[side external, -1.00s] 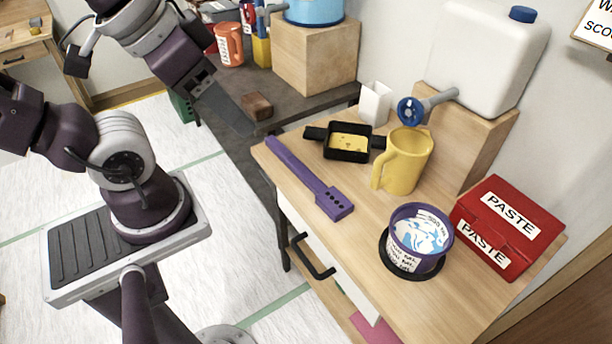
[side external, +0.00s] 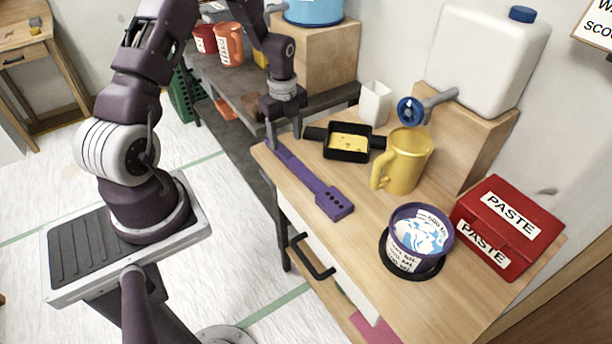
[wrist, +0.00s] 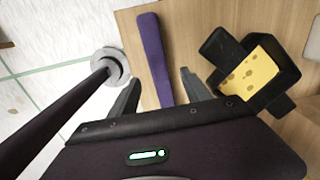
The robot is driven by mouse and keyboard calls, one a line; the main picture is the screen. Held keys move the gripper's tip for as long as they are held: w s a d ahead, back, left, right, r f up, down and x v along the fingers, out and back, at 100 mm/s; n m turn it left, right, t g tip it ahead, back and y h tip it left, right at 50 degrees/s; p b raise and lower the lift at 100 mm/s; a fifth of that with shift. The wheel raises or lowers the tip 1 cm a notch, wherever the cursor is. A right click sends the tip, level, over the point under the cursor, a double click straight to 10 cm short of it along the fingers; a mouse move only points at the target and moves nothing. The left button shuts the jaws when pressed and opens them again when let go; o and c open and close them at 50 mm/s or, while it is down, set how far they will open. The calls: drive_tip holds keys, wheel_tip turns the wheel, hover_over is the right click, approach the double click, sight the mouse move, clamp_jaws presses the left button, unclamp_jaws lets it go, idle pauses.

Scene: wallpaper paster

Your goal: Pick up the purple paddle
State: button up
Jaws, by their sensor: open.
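The purple paddle (side external: 306,178) lies flat on the wooden table, its narrow end toward the table's back left and its wider end with dark holes toward the front. My gripper (side external: 284,138) points down over the narrow end. In the wrist view the paddle (wrist: 155,58) runs between the two spread fingers of my gripper (wrist: 160,90), with a gap on both sides. The fingers are open and I see no grip on the paddle. The rest of the paddle is hidden below the gripper body in the wrist view.
A black tray with a yellow sponge-like block (side external: 347,142) sits close to the right of my gripper. A yellow mug (side external: 408,160), purple tub (side external: 418,238) and red paste box (side external: 508,228) stand farther right. A dark table (side external: 240,90) lies behind left.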

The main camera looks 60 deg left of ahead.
sight(286, 153)
wheel_tip(286, 153, down, 6)
drive_tip(key=shift+d+r, duration=0.1)
clamp_jaws()
drive_tip(key=shift+r, duration=0.1)
